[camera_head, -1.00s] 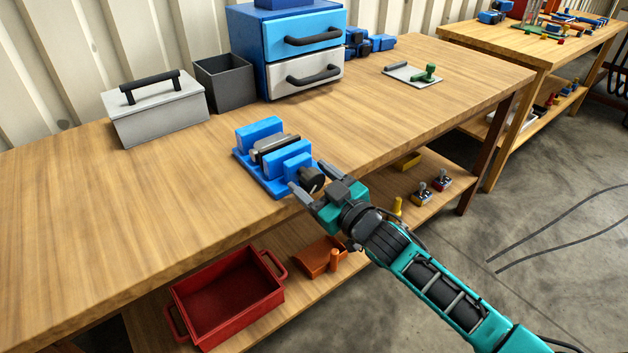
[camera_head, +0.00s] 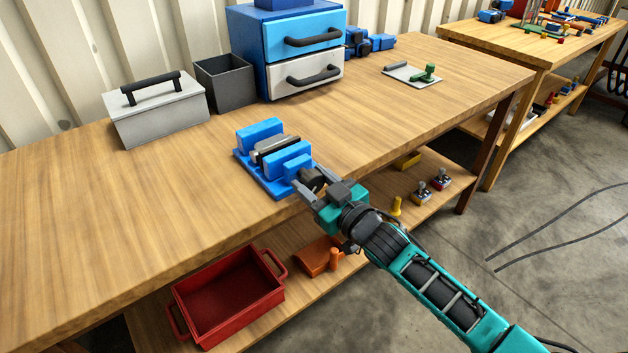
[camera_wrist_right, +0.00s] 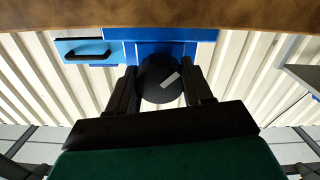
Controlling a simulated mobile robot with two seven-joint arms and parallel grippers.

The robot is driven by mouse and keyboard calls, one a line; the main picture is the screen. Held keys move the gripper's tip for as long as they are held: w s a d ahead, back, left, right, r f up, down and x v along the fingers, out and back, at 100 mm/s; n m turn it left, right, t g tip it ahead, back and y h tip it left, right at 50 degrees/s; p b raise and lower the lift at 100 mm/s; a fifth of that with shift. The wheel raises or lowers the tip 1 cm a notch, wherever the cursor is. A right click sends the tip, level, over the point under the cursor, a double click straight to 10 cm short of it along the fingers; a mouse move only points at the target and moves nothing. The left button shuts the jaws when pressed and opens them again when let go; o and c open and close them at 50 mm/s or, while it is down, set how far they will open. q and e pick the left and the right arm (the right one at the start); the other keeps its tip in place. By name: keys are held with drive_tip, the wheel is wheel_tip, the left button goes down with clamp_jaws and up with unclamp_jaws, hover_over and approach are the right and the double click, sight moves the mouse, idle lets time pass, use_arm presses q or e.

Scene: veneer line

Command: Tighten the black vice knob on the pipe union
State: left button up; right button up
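The blue vice (camera_head: 262,182) sits near the front edge of the wooden bench. A grey metal pipe union (camera_head: 276,147) lies between its blue jaws. The black vice knob (camera_head: 312,178) sticks out of the vice's front. It shows in the right wrist view (camera_wrist_right: 158,80) as a round black end with a pale mark slanting up to the right. My right gripper (camera_head: 306,175) has one finger on each side of the knob and appears shut on it. Its fingers flank the knob closely in the wrist view (camera_wrist_right: 162,88). My left gripper is not in view.
A grey toolbox (camera_head: 158,112), a dark bin (camera_head: 225,83) and a blue drawer cabinet (camera_head: 300,50) stand at the back. A plate with a green part (camera_head: 425,75) lies right. A red crate (camera_head: 228,297) and an orange bin (camera_head: 318,256) are on the lower shelf.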

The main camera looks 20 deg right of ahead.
drive_tip(key=o, duration=0.5)
drive_tip(key=shift+c, duration=0.2)
drive_tip(key=v, duration=1.3)
drive_tip(key=shift+r, duration=0.1)
